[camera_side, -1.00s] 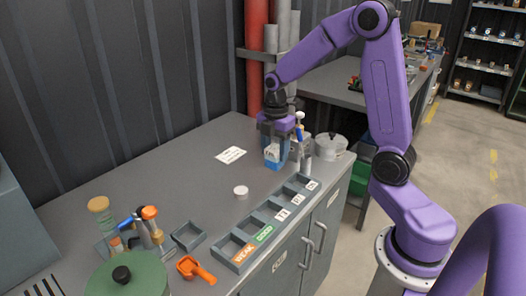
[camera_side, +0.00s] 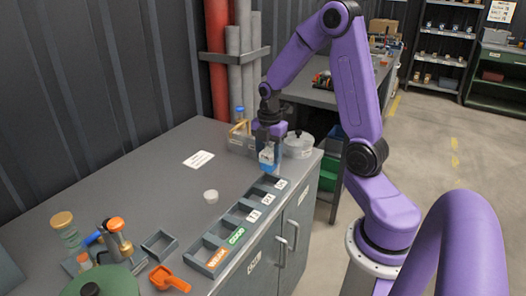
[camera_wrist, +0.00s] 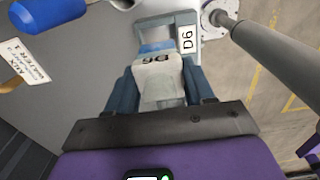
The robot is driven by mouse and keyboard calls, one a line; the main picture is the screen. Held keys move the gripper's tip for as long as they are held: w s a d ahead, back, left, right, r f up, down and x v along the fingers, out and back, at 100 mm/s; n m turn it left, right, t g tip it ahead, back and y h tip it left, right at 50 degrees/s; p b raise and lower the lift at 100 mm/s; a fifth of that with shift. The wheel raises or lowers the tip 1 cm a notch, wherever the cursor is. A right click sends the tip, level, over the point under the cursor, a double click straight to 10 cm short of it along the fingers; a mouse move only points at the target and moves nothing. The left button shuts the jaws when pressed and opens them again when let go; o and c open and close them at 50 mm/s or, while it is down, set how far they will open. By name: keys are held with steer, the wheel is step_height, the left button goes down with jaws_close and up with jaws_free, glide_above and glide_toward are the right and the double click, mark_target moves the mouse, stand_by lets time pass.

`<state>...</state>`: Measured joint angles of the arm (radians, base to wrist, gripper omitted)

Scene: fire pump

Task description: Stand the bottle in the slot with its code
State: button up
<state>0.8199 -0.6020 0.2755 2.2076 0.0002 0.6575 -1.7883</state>
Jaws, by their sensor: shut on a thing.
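My gripper (camera_side: 268,150) is shut on a small bottle (camera_side: 266,157), which hangs upright over the far end of the slot rack. In the wrist view the bottle (camera_wrist: 158,78) is pale with a blue part at its far side, between my fingers (camera_wrist: 158,95). Its code looks like D6, upside down. The grey rack (camera_side: 228,222) runs along the table's front edge, with white code labels on its far slots. One slot label (camera_wrist: 186,40) shows just beyond the bottle in the wrist view, with a similar code turned sideways. The bottle's base is hidden.
A round lidded pot (camera_side: 298,146) stands just right of my gripper. A holder with a blue-topped item (camera_side: 239,128) is behind it. An orange scoop (camera_side: 168,279) is at the near end.

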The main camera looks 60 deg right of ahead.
mark_target(269, 164)
steer(key=shift+f, duration=3.4)
steer(key=shift+f, duration=0.35)
steer(key=shift+s+a+f, duration=0.1)
steer(key=shift+f, duration=0.25)
steer(key=o, duration=1.3)
steer(key=shift+o, duration=0.2)
steer(key=shift+s, duration=0.1)
steer(key=shift+r, duration=0.15)
steer(key=shift+w+r, duration=0.2)
steer(key=shift+r, duration=1.45)
steer(key=shift+r, duration=0.1)
